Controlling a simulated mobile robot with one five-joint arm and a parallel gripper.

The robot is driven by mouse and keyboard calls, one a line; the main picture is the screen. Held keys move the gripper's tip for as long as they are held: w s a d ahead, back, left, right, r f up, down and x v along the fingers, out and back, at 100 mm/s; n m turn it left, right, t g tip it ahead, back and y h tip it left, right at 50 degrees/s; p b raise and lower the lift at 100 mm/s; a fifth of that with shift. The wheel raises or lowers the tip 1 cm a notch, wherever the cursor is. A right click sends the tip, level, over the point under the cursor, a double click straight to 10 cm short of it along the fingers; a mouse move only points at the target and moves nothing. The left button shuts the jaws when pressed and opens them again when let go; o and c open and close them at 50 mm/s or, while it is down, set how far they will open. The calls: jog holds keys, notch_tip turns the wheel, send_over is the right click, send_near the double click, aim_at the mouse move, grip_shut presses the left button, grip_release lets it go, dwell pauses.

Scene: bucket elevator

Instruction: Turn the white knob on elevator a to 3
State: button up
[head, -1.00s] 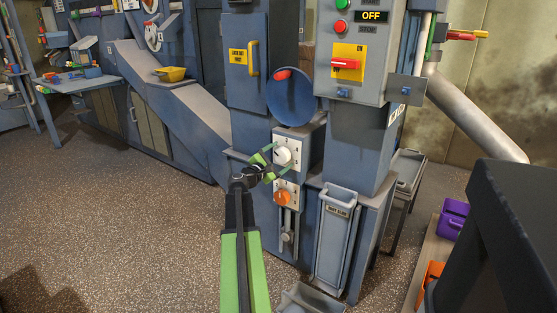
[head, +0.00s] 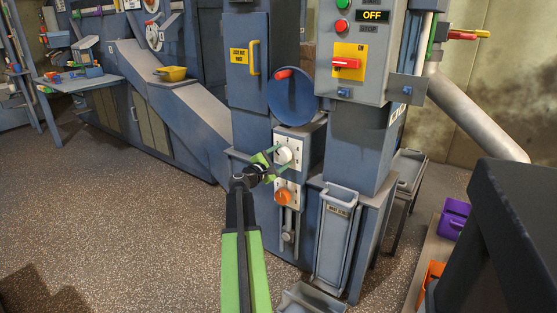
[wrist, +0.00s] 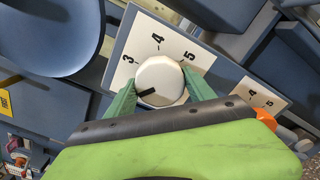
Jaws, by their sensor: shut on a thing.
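The white knob (wrist: 162,78) sits on a white dial plate (wrist: 140,32) marked 3, 4 and 5 in the wrist view. Its black pointer line aims to the lower left, below the 3, and not straight at any number I can see. My gripper (wrist: 160,90) has its green fingers on opposite sides of the knob, shut on it. In the head view the white knob (head: 284,155) is on the upper dial of the blue elevator, and my gripper (head: 279,159) reaches it from the left. The lower part of the dial is hidden by my gripper.
An orange knob (head: 283,197) on a second dial is just below. A blue round dish (head: 292,95) with a red handle is just above. A control box (head: 363,50) reading OFF is at upper right. A narrow grey bin (head: 334,235) stands at lower right. Floor at left is clear.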

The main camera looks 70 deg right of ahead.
jog(key=m, duration=0.6)
jog(key=shift+w+d+r, duration=0.15)
jog(key=shift+w, duration=0.1)
jog(key=m, duration=0.3)
jog(key=shift+m, duration=0.3)
jog(key=shift+s+f+m, duration=0.1)
jog(key=shift+f+m, duration=0.1)
jog(key=shift+m, duration=0.1)
jog(key=o, duration=1.4)
jog(key=shift+c, duration=0.2)
jog(key=shift+a, duration=0.2)
jog(key=v, duration=1.7)
jog(key=shift+a, duration=0.2)
